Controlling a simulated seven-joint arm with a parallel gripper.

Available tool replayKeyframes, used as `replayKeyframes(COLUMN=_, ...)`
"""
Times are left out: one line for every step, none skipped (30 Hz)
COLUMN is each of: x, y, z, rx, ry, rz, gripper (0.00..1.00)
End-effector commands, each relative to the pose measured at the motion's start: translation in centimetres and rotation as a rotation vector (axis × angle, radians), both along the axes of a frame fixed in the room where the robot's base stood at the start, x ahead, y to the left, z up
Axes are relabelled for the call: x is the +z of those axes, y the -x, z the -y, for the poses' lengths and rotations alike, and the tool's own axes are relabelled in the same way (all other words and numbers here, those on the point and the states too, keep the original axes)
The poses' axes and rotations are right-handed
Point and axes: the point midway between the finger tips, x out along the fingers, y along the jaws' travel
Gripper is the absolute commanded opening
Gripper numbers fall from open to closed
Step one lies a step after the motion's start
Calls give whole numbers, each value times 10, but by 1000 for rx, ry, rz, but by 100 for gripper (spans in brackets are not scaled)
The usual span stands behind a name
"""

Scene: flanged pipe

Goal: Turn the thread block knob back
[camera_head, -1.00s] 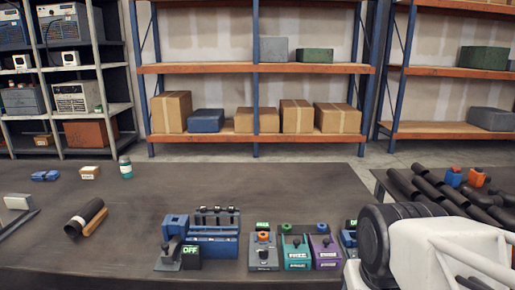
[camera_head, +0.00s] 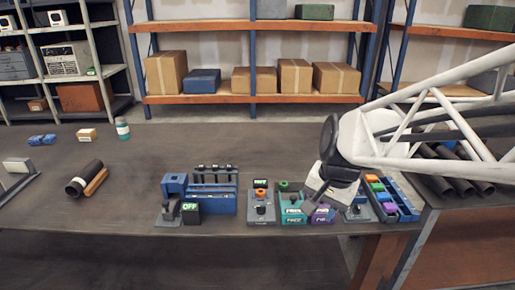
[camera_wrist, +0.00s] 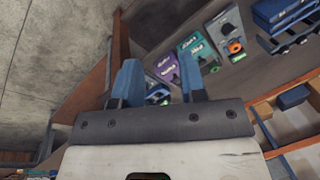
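A row of small blocks with knobs stands along the table's front edge in the head view: a grey one (camera_head: 262,208), a teal one (camera_head: 292,208), a purple one (camera_head: 321,217) and another grey one (camera_head: 357,214). Their labels are too small to read surely, so I cannot tell which is the thread block. My gripper hangs over the right end of the row and partly covers the purple block. In the wrist view my gripper (camera_wrist: 162,82) has its two blue fingers apart, with nothing held. The purple block (camera_wrist: 163,70) and teal block (camera_wrist: 194,48) show beyond the fingertips.
A blue rack (camera_head: 213,200) and a small box reading OFF (camera_head: 190,208) stand left of the row. A blue tray (camera_head: 408,206) with coloured pieces lies right of it. A dark pipe (camera_head: 83,178) lies far left. Black pipes (camera_head: 450,180) lie at right.

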Motion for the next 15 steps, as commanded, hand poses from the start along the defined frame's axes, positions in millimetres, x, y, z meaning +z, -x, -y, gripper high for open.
replayKeyframes(x=-4, y=-10, z=-3, rx=-29, ry=-12, rz=-15, gripper=38)
replayKeyframes(x=-5, y=-15, z=-5, rx=-50, ry=-22, rz=-21, gripper=38)
replayKeyframes(x=-7, y=-23, z=-7, rx=-77, ry=-34, rz=-31, gripper=38)
replayKeyframes(x=-8, y=-28, z=-9, rx=-98, ry=-42, rz=-38, gripper=38)
replayKeyframes(x=-10, y=-34, z=-11, rx=-118, ry=-51, rz=-46, gripper=38)
replayKeyframes(x=-13, y=-41, z=-14, rx=-145, ry=-63, rz=-56, gripper=38)
replayKeyframes(x=-14, y=-47, z=-15, rx=-167, ry=-70, rz=-64, gripper=38)
replayKeyframes(x=-16, y=-52, z=-17, rx=-187, ry=-78, rz=-71, gripper=38)
replayKeyframes(x=-19, y=-60, z=-20, rx=-214, ry=-89, rz=-82, gripper=38)
replayKeyframes(x=-22, y=-65, z=-22, rx=-236, ry=-98, rz=-90, gripper=38)
replayKeyframes(x=-24, y=-71, z=-24, rx=-257, ry=-104, rz=-98, gripper=38)
replayKeyframes(x=-27, y=-78, z=-26, rx=-284, ry=-114, rz=-108, gripper=38)
replayKeyframes(x=-29, y=-84, z=-28, rx=-306, ry=-122, rz=-117, gripper=38)
replayKeyframes(x=-31, y=-89, z=-30, rx=-327, ry=-130, rz=-125, gripper=38)
replayKeyframes(x=-35, y=-96, z=-33, rx=-355, ry=-138, rz=-137, gripper=38)
